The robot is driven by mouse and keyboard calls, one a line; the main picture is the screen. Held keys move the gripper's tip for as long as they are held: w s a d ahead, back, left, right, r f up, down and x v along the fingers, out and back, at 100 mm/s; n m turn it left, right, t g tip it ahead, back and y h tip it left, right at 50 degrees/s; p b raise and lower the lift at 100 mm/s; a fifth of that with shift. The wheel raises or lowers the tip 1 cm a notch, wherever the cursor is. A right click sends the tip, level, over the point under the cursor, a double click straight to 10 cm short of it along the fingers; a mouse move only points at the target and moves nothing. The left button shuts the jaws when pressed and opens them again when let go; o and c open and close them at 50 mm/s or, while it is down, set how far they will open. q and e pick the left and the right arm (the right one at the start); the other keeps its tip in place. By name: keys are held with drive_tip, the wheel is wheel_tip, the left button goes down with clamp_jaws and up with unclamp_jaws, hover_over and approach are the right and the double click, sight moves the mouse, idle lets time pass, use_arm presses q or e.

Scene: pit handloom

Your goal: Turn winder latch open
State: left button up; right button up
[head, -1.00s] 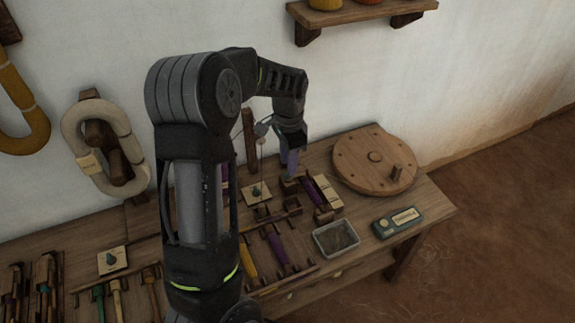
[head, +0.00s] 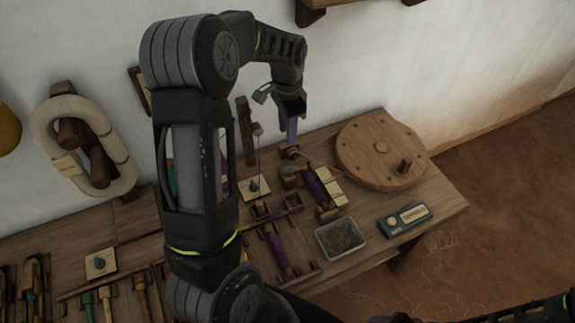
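My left gripper (head: 291,132) points down over the back of the bench, near the wall. A narrow purple-grey shape shows at its tip; I cannot tell if it is its fingers or a held piece, nor if the jaws are open. Just below the tip is a small brown wooden part (head: 289,152). In front of it stands the wooden winder (head: 290,178), with a purple bobbin (head: 316,188) beside it. The latch is too small to make out. My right gripper is not in view; a dark part of my own body shows at the bottom right.
A round wooden wheel with a peg (head: 365,160) lies at the bench's right. A grey tray (head: 341,238) and a green box (head: 405,219) sit near the front edge. An upright post (head: 246,130) stands left of the gripper. Several bobbins and tools fill the left.

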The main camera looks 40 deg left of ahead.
use_arm(q)
drive_tip(key=b, duration=0.8)
hover_over(288, 168)
wheel_tip(288, 168, down, 8)
drive_tip(key=shift+a+f, duration=0.1)
drive_tip(key=shift+f, duration=0.15)
drive_tip(key=shift+p, duration=0.3)
drive_tip(key=shift+r, duration=0.1)
drive_tip(key=shift+f, duration=3.95)
drive_tip(key=shift+c, duration=0.3)
clamp_jaws()
